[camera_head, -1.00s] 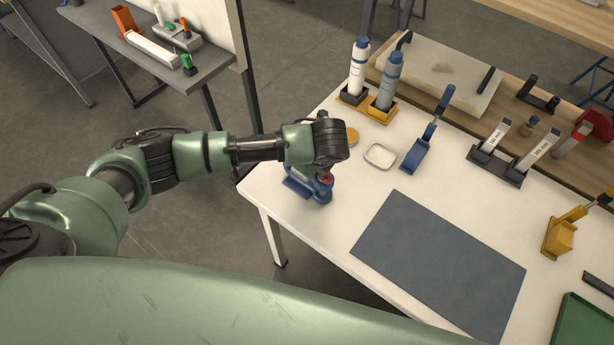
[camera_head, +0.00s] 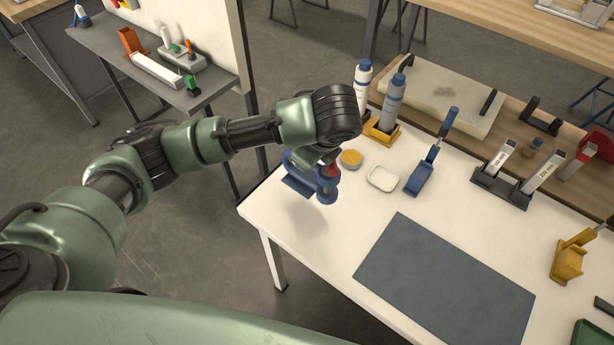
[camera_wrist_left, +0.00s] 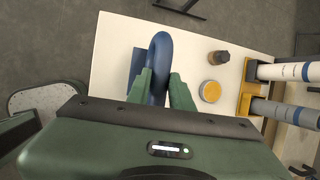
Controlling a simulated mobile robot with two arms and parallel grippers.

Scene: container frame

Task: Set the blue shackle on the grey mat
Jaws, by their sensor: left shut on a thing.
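The blue shackle (camera_head: 298,180) is in my left gripper (camera_head: 326,168), held above the left part of the white table with a shadow below it. In the left wrist view the curved blue shackle (camera_wrist_left: 161,48) stands between the two green fingers of my left gripper (camera_wrist_left: 161,88), which are shut on it. Part of the shackle is hidden by the wrist in the head view. The grey mat (camera_head: 445,280) lies flat and bare on the table, right of and nearer than the shackle. My right gripper is not in view.
A round yellow-filled dish (camera_head: 351,159), a white dish (camera_head: 383,178) and a blue tool on a stand (camera_head: 424,172) stand behind the mat. Bottles in a yellow holder (camera_head: 382,130) are at the back. A yellow stand (camera_head: 568,262) and a green tray (camera_head: 590,336) are at right.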

